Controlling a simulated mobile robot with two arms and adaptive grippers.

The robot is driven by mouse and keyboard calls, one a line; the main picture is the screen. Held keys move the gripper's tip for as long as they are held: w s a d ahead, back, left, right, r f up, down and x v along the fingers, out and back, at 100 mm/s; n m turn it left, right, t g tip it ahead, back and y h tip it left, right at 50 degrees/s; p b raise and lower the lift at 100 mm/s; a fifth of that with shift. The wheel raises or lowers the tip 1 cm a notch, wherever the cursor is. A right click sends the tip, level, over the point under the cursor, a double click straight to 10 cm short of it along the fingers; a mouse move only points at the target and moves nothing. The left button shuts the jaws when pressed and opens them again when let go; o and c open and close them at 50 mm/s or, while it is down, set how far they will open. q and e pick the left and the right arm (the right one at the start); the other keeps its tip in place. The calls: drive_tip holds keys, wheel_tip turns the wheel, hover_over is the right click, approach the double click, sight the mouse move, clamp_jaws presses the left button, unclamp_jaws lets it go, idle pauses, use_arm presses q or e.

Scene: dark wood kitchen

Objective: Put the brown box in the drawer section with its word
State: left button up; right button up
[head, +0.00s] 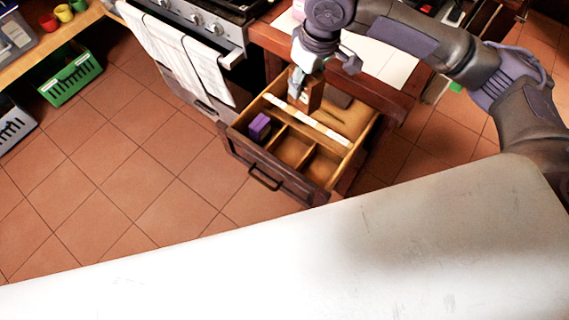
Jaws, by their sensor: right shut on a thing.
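The brown box (312,97) is upright in my right gripper (298,87), which is shut on it from above. The box is at the rear left part of the open drawer (272,183), behind the white label strip (308,121). I cannot tell whether it touches the drawer floor. The strip crosses the drawer and its words are too small to read. In front of it are small wooden sections. A purple block (259,126) lies in the left one. My left gripper is not in view.
An oven with a hanging towel (180,48) stands left of the drawer. A dark object (338,96) lies in the drawer's rear part. A white surface (300,270) fills the foreground. A green crate (70,79) is at the far left. Tiled floor lies clear between.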

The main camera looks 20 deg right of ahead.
drive_tip(key=w+a+f+n+b, duration=0.1)
drive_tip(key=w+f+n+b, duration=0.2)
drive_tip(key=f, duration=0.7)
drive_tip(key=w+a+f+n+b, duration=0.1)
drive_tip(key=f+n+b, duration=0.3)
drive_tip(key=f, duration=0.6)
drive_tip(key=b, duration=0.2)
hover_over(288, 156)
drive_tip(key=shift+g+y, duration=0.3)
drive_tip(key=shift+g, duration=0.1)
drive_tip(key=shift+f, duration=5.5)
drive_tip(key=shift+s+f, duration=0.1)
drive_tip(key=o, duration=1.2)
wheel_tip(288, 156, up, 12)
drive_tip(key=d, duration=0.1)
drive_tip(key=shift+s+d+p, duration=0.25)
drive_tip(key=shift+s+p, duration=0.1)
drive_tip(key=shift+s, duration=0.05)
